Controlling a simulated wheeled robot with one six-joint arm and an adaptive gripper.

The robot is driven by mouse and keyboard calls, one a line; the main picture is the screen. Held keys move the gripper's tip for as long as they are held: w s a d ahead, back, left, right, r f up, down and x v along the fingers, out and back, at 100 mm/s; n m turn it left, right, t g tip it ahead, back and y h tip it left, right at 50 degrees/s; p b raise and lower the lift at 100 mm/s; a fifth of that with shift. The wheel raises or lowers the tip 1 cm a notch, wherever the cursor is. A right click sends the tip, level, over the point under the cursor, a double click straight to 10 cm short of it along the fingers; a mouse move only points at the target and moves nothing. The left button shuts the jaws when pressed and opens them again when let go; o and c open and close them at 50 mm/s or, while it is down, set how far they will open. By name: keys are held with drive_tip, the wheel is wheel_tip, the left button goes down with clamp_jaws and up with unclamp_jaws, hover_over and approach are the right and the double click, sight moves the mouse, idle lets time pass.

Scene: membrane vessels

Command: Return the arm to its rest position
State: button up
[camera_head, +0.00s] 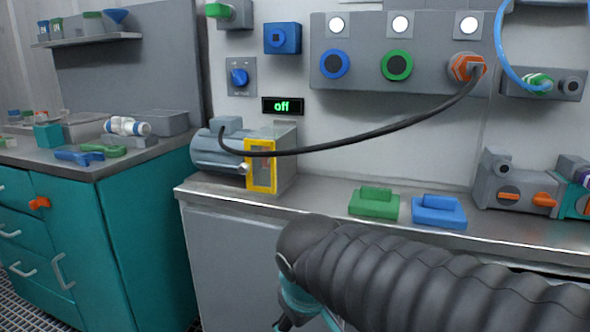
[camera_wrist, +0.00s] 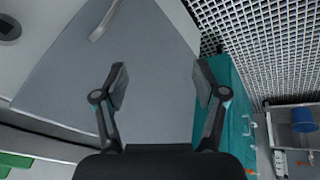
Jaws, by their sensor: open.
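My arm (camera_head: 430,275) reaches in from the lower right of the head view, in front of the grey bench (camera_head: 225,230). My gripper shows in the wrist view (camera_wrist: 162,85) with its two fingers spread apart and nothing between them. Behind the fingers are a grey cabinet door and, to the right, the teal cabinet (camera_wrist: 222,90). In the head view the gripper end hangs low at the bottom edge, and its fingertips are mostly cut off.
A green block (camera_head: 374,206) and a blue block (camera_head: 438,213) lie on the bench. A motor unit (camera_head: 222,155) stands left, its black cable (camera_head: 370,133) running to an orange socket (camera_head: 466,68). A grated floor (camera_wrist: 270,40) and a blue bucket (camera_wrist: 303,120) show right in the wrist view.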

drive_tip(key=s+d+f+m, duration=0.1)
drive_tip(key=s+d+m, duration=0.6)
drive_tip(key=d, duration=0.7)
drive_tip(key=shift+s+f+t+p, duration=0.3)
drive_tip(key=shift+s+t+p, duration=0.15)
drive_tip(key=shift+s, duration=0.4)
